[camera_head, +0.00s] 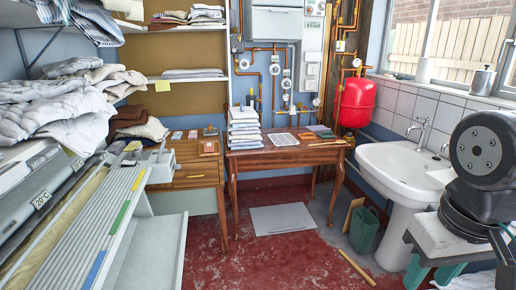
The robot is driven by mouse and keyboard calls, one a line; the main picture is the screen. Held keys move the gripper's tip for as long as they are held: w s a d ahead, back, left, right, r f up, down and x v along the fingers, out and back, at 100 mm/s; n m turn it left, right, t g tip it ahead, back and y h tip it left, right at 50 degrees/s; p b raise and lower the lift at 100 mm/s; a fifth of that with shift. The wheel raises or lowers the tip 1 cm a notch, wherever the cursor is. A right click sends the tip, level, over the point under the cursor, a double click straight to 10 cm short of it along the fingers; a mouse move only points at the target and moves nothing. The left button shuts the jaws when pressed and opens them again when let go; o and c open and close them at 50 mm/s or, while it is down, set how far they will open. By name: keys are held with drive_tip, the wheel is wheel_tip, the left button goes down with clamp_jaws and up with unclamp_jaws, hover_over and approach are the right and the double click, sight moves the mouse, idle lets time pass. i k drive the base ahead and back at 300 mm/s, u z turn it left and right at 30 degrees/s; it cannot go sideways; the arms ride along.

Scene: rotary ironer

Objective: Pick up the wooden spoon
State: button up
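I cannot make out a wooden spoon for sure. A thin light-brown wooden strip (357,268) lies on the red floor at the lower middle, but its ends do not show a clear spoon bowl. A small pale item (325,143) lies near the right end of the wooden table (262,158), too small to identify. Part of my arm, dark with a round grey joint cap, shows at the right edge. My gripper is not in view.
A white pedestal sink (385,165) stands right of the table, with a green container (363,230) beside its foot. The ironer (100,225) fills the left. A grey panel (282,219) lies on the floor. The red floor in front is mostly clear.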

sight(340, 142)
drive_tip(key=u, duration=0.2)
drive_tip(key=i, duration=1.95)
drive_tip(key=z, duration=0.25)
drive_tip(key=i, duration=1.85)
drive_tip(key=z, duration=0.35)
